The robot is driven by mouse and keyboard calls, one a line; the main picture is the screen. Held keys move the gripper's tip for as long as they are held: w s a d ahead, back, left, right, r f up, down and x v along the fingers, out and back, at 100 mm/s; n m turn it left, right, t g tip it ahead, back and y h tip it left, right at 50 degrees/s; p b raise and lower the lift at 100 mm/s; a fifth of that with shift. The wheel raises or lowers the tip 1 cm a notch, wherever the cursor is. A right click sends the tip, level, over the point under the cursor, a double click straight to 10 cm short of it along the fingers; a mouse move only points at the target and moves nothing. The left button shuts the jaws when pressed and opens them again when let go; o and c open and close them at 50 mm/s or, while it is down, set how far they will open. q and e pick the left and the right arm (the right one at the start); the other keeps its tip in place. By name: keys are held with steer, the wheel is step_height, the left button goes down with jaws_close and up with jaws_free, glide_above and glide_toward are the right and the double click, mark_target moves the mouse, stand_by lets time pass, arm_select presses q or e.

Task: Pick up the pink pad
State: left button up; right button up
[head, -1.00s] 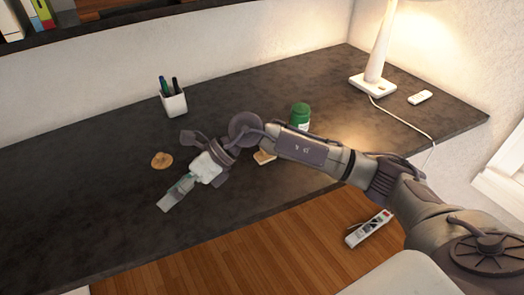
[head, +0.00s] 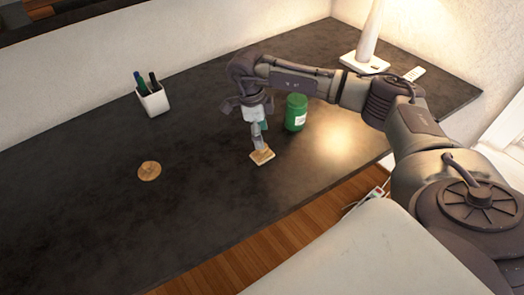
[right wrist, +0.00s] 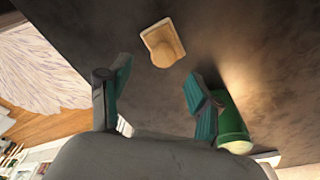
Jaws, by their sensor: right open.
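No plainly pink pad shows. My left gripper is not in view.
A green jar (head: 296,113) stands close to the right gripper, near one finger in the wrist view. A round tan disc (head: 149,171) lies on the desk (head: 80,215) at left. A white pen cup (head: 153,102) and a lamp (head: 364,62) stand farther back.

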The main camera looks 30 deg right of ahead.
mark_target(262, 151)
step_height(262, 151, down, 2)
steer(key=shift+p, duration=0.4)
steer(key=f, duration=0.2)
steer(key=f+p, duration=0.1)
steer(key=shift+d+f, duration=0.25)
steer(key=shift+f, duration=0.25)
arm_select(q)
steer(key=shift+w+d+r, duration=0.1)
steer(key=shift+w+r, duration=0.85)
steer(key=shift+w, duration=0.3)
arm_select(e)
jaws_close()
